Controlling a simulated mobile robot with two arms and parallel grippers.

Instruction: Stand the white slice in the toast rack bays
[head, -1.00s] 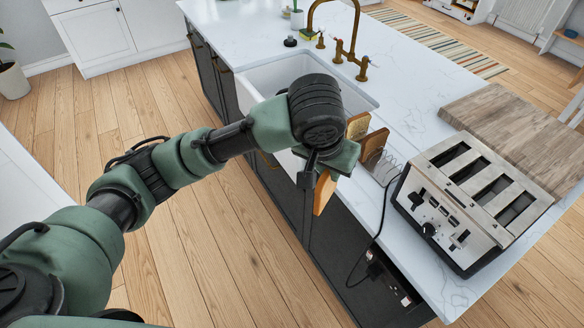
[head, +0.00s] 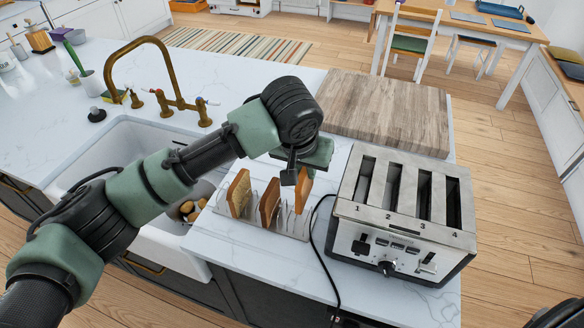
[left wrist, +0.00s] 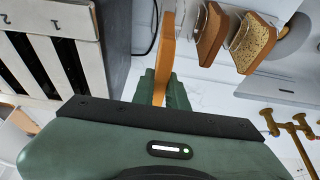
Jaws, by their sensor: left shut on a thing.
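My left gripper (head: 303,155) is shut on a slice of bread (head: 303,190), which hangs upright below it. In the left wrist view the held slice (left wrist: 167,45) shows edge-on, with an orange-brown crust, between the fingers (left wrist: 160,92). The wire toast rack (head: 262,232) stands on the counter. It holds a pale-faced slice (head: 239,192) at its left and a browner slice (head: 269,202) in the middle. The held slice is at the rack's right end; I cannot tell whether its lower edge is between the wires. My right gripper is not in view.
A four-slot toaster (head: 402,215) stands close to the right of the rack, its black cord (head: 318,245) running between them. A wooden board (head: 385,112) lies behind. The sink (head: 125,150) with a brass tap (head: 165,85) is to the left.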

